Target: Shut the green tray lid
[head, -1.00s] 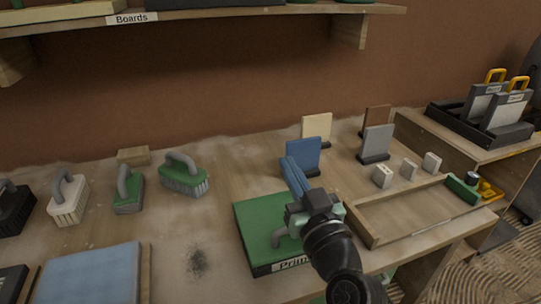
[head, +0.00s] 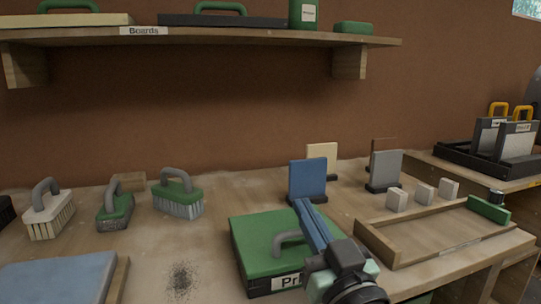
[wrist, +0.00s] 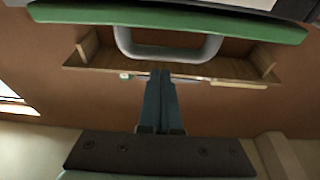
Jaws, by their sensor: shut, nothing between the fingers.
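The green tray lid (head: 255,232) lies flat on a dark tray (head: 257,287) at the table's front, and I see no gap under its visible edges in the head view. A grey handle (head: 285,240) stands on the lid, and a white label, partly hidden by my arm, is on the front. My gripper (head: 302,204), with its blue fingers together and empty, is over the lid's right side. In the wrist view the gripper (wrist: 161,75) points toward the grey handle (wrist: 165,50) and the green lid edge (wrist: 165,22); contact cannot be told.
A blue board (head: 307,180) stands just behind the lid. A shallow wooden frame (head: 380,243) and several small pale blocks are to the right. Several brushes (head: 178,192) stand at the left. A wall shelf (head: 240,42) hangs above.

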